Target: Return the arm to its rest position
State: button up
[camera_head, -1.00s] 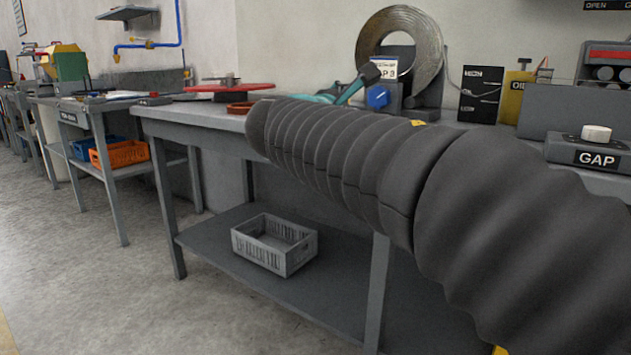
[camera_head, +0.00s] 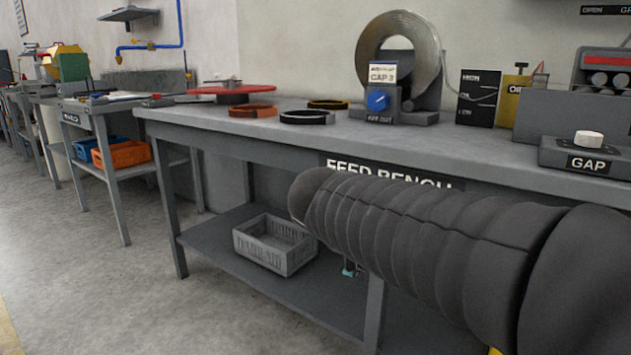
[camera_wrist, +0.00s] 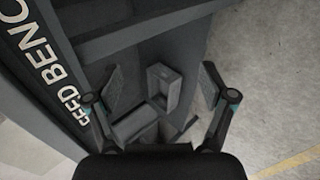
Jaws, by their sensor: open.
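My arm, in a dark ribbed sleeve, reaches in from the right of the head view, in front of the feed bench (camera_head: 460,160) and below its top. My gripper (camera_wrist: 157,90) shows in the wrist view with its two fingers spread apart and nothing between them. The wrist view looks down past the bench's front edge and its lettering towards the lower shelf and floor. In the head view only a small teal and dark bit of the gripper shows below the sleeve; the rest is hidden behind the arm.
On the bench stand a dial box (camera_head: 378,101), a metal coil (camera_head: 428,50), dark and copper-coloured rings (camera_head: 307,118), a red disc (camera_head: 232,89) and a GAP box (camera_head: 588,158). A grey crate (camera_head: 275,245) sits on the lower shelf. Floor (camera_head: 100,290) is clear at left.

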jog(key=s+d+f+m+g+y+p, duration=0.25)
jog(key=s+m, duration=0.25)
jog(key=s, duration=0.4)
jog(key=s+d+f+m+g+y+p, duration=0.1)
jog(key=s+f+m+y+p, duration=0.2)
jog(key=s, duration=0.5)
jog(key=s+d+r+m+t+p, duration=0.1)
jog(key=s+d+r+m+p, duration=0.1)
jog(key=s+d+m, duration=0.1)
jog(key=shift+s+d+r+m+h+p, duration=0.35)
jog(key=shift+s+h, duration=0.1)
jog(key=shift+s, duration=0.25)
